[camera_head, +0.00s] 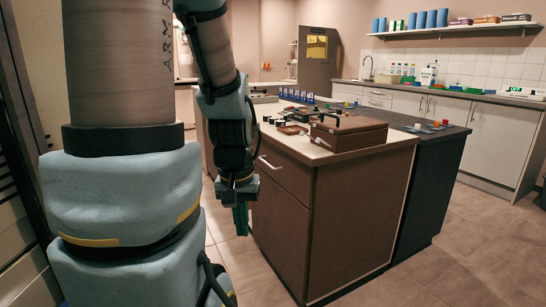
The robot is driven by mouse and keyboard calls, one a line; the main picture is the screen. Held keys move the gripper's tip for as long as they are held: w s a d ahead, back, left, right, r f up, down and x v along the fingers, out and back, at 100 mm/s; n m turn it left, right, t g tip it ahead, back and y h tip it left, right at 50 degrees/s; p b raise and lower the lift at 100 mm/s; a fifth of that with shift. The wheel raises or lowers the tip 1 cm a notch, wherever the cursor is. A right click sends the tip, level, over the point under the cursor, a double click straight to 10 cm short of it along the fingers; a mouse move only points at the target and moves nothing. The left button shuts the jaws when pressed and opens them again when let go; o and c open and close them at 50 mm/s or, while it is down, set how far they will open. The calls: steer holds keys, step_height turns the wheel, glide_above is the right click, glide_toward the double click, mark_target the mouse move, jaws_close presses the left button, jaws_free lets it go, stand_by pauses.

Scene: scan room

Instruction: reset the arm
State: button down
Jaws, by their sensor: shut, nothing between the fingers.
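My arm fills the left of the view, with large grey-blue padded links and brown sleeves. My gripper (240,212) hangs down at the end of the arm, to the left of the island's drawer front. Its green fingers point at the floor and look shut, with nothing seen between them. It appears apart from the island, though the gap is hard to judge. Part of the room behind the arm is hidden.
A brown island (335,210) stands right of my gripper. On its top are a brown case (348,133), small dark items and blue racks (297,96). White cabinets (470,135) and a shelf (460,31) line the back wall. Tiled floor (460,250) is clear at right.

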step_height(320, 180, up, 14)
steer(key=p, duration=1.1)
steer(key=shift+p, duration=0.3)
